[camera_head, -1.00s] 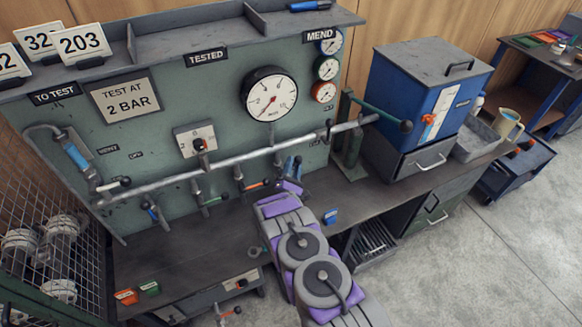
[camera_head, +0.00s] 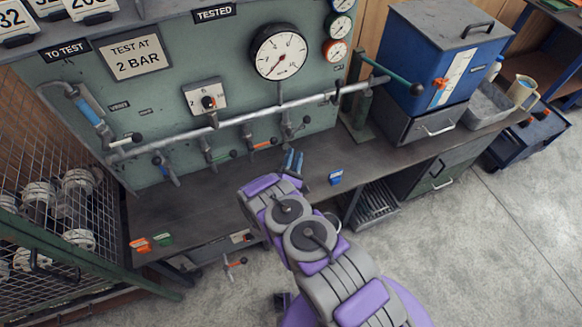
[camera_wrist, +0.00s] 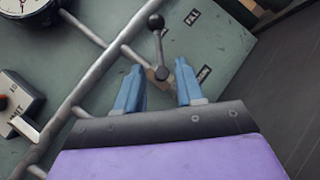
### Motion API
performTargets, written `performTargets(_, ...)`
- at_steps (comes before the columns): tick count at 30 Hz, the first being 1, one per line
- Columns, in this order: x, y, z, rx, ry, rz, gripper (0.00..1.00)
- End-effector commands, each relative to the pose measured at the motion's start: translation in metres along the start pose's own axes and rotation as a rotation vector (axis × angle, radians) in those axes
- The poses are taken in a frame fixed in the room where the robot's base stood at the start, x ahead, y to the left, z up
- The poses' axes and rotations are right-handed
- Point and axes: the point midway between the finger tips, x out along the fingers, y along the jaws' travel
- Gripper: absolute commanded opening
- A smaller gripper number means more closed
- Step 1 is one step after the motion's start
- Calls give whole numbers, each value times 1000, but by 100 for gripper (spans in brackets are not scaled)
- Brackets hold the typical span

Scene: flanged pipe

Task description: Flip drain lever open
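A short lever with a black ball knob (camera_wrist: 157,22) is on the green panel near the right part of the long grey pipe. The lever's pivot lies just beyond the gap between the fingertips. In the head view my gripper (camera_head: 293,155) is below and in front of the lever.
The grey pipe (camera_head: 240,118) runs across the panel, with several other valve levers hanging from it. A teal-handled lever (camera_head: 380,70) on a stand is to the right, beside a blue tank (camera_head: 430,55). A small blue block (camera_head: 335,177) lies on the bench (camera_head: 200,215).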

Motion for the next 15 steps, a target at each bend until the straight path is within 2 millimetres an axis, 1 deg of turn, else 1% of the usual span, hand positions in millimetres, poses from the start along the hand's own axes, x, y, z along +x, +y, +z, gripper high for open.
performTargets(1,-11,1,0,-1,4,1,38)
performTargets(6,-34,1,0,1,0,2,38)
performTargets(10,-44,0,0,0,-1,1,38)
performTargets(15,-47,-1,1,0,-2,0,38)
